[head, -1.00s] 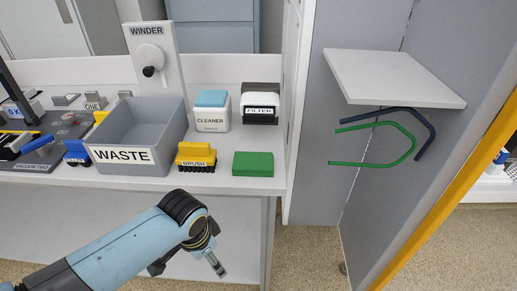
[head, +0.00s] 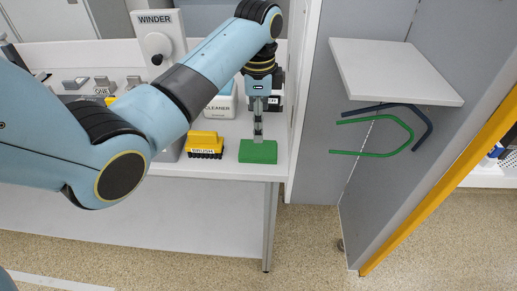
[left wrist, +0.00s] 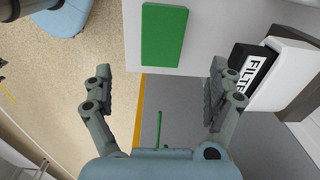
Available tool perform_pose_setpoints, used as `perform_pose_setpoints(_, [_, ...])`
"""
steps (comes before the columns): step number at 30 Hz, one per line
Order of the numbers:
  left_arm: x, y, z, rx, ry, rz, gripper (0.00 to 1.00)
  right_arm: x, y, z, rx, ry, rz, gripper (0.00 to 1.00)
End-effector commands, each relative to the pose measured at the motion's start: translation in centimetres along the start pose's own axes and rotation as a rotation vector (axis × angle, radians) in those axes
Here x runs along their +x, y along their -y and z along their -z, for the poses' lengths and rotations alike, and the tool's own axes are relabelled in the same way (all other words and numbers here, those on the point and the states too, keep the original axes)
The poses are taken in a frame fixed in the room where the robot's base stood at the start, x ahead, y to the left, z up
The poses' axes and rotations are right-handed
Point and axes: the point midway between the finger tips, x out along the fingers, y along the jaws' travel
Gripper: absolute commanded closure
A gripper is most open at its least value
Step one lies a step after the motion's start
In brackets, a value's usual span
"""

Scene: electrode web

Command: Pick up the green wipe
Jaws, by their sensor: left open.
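The green wipe (head: 257,152) is a flat green block lying near the front right edge of the white table. My left gripper (head: 258,132) points down at it in the head view, its fingers seen edge-on in front of the wipe's back part. In the left wrist view the wipe (left wrist: 164,34) lies beyond the space between the two fingers, which are wide apart and empty (left wrist: 160,92). I cannot tell the exact height of the fingertips above it. My right gripper is not in view.
The yellow brush (head: 205,144) stands just left of the wipe. The cleaner box (head: 219,106) and the black and white filter box (left wrist: 256,70) stand behind. A grey panel with a white shelf (head: 395,72) and green and blue hooks rises to the right.

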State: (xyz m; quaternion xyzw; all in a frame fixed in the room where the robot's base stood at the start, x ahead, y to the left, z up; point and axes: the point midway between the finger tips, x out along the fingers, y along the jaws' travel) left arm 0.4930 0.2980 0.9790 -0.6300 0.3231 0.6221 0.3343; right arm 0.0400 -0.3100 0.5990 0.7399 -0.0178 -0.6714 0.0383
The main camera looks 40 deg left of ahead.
Motion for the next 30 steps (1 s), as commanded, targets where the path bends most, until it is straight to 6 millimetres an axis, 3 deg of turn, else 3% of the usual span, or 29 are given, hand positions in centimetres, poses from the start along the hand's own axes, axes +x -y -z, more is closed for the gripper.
perform_pose_setpoints(3, [-0.6, 0.9, 0.6, 0.049, 0.003, -0.020, 0.10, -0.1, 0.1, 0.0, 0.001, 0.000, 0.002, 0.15])
perform_pose_setpoints(24, [8.8, 0.3, 0.0, 0.057, 0.003, -0.022, 0.10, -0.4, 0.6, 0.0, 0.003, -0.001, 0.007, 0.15])
perform_pose_setpoints(30, [9.7, 0.4, 0.0, 0.057, 0.002, -0.019, 0.10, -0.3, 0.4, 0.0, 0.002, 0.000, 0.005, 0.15])
